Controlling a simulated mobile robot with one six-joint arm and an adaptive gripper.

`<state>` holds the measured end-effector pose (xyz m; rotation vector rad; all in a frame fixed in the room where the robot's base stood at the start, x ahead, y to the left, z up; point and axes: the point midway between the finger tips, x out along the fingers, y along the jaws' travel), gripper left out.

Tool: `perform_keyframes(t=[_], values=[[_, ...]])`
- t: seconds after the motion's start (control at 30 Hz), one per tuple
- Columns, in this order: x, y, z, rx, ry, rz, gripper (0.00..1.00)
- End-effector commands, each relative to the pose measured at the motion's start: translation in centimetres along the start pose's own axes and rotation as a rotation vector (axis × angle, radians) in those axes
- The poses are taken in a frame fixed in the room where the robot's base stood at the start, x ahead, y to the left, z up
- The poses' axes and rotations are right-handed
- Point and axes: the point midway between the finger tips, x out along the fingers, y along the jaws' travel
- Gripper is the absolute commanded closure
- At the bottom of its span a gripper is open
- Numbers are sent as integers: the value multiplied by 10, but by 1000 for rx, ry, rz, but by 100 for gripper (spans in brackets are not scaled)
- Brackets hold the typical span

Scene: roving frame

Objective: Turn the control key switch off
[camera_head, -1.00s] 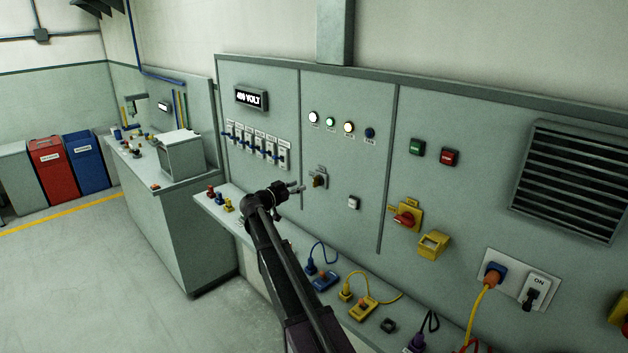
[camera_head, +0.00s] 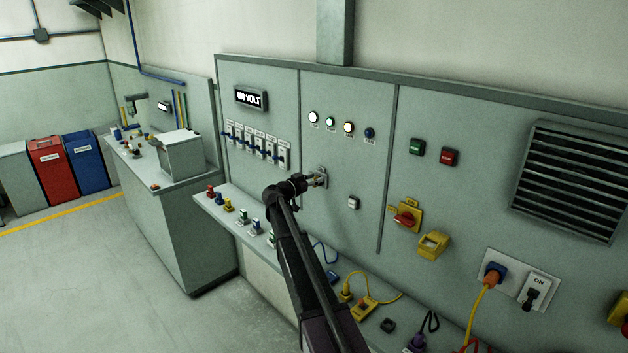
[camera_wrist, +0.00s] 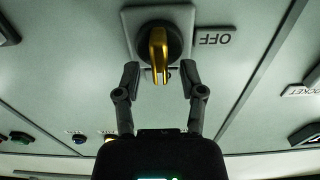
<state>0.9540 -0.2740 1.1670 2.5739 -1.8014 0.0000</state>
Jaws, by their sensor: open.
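The control key switch (camera_wrist: 158,45) has a brass key handle on a dark round base and a grey square plate, with an OFF label (camera_wrist: 215,40) beside it. In the wrist view the handle stands lengthwise, its tip pointing toward my gripper. My gripper (camera_wrist: 160,75) is open, with one finger on each side of the handle's lower end; I cannot tell whether they touch it. In the head view my gripper (camera_head: 316,181) is at the switch plate (camera_head: 322,174) on the panel's middle section and hides most of the handle.
Breaker switches (camera_head: 255,146) are left of the switch, indicator lamps (camera_head: 348,127) above it, and a small white-faced socket (camera_head: 353,202) to its right. A red rotary switch on a yellow plate (camera_head: 406,217) is further right. Below, a shelf (camera_head: 215,204) holds plugs and cables.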

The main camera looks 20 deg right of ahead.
Motion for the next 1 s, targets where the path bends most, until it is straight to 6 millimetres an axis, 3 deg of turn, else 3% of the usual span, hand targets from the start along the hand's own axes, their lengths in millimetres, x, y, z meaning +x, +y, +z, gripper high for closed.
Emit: perform_keyframes(t=[0.07, 0.2, 0.23, 0.67, 1.0], values=[[0, 0, 0, 0, 0, 0, 54], [0, 0, 0, 0, 0, 0, 96], [0, 0, 0, 0, 0, 0, 100], [0, 0, 0, -20, 0, 1, 100], [0, -3, 0, -169, 1, 2, 100]])
